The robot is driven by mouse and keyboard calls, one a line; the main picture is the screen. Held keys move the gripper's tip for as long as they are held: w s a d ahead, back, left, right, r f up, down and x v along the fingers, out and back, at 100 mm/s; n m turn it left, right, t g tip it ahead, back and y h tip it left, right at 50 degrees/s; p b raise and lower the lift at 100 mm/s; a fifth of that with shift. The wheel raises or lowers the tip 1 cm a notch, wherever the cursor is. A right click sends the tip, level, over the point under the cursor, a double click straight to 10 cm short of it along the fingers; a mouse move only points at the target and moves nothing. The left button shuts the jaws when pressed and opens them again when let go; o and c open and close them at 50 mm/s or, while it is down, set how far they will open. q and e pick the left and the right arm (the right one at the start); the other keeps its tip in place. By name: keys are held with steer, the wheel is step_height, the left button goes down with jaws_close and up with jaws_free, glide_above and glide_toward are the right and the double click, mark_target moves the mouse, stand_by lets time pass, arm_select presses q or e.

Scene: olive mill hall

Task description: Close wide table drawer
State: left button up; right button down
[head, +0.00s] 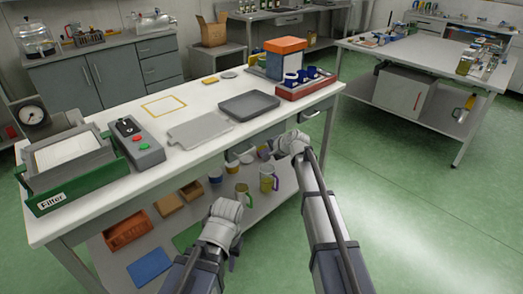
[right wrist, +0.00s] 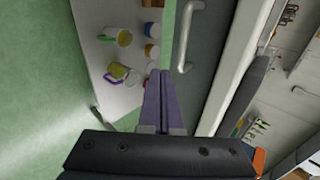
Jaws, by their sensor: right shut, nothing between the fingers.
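The white worktable (head: 190,165) runs across the head view. Under its top is a grey drawer front with a metal bar handle (right wrist: 188,35), close in the right wrist view; how far that drawer stands out is unclear. Another drawer handle (head: 310,115) shows near the table's right end. My right gripper (right wrist: 158,76) is shut and empty, its purple fingers beside the drawer front and apart from the handle. In the head view my right arm reaches the table's front edge and partly hides the drawer area. My left gripper (head: 227,210) is low before the table, its fingers not clearly visible.
On the tabletop are a green filter box (head: 75,185), a control box (head: 138,143), a grey tray (head: 249,105) and a red crate (head: 305,86) with blue cups. The lower shelf holds mugs (head: 268,180) and bins (head: 128,229). Green floor is clear at right.

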steer(key=p+v, duration=0.6)
steer(key=v, duration=0.4)
steer(key=shift+s+d+p, duration=0.3)
steer(key=shift+s+p, duration=0.05)
steer(key=shift+s, duration=0.1)
steer(key=s+a+n+g+h+p, duration=0.2)
steer(key=s+a+n+g+p, duration=0.4)
steer(key=s, duration=0.9)
steer(key=s+n+g+h+p, duration=0.1)
steer(key=s+n, duration=0.3)
steer(key=s, duration=0.5)
steer(key=s+a+r+n+g+h+p, duration=0.1)
steer(key=s+n+h, duration=0.3)
steer(key=s, duration=0.6)
steer(key=shift+a+r+n+p, duration=0.25)
steer(key=shift+r+n+p, duration=0.05)
steer(key=shift+n+p, duration=0.15)
steer(key=shift+s, duration=0.15)
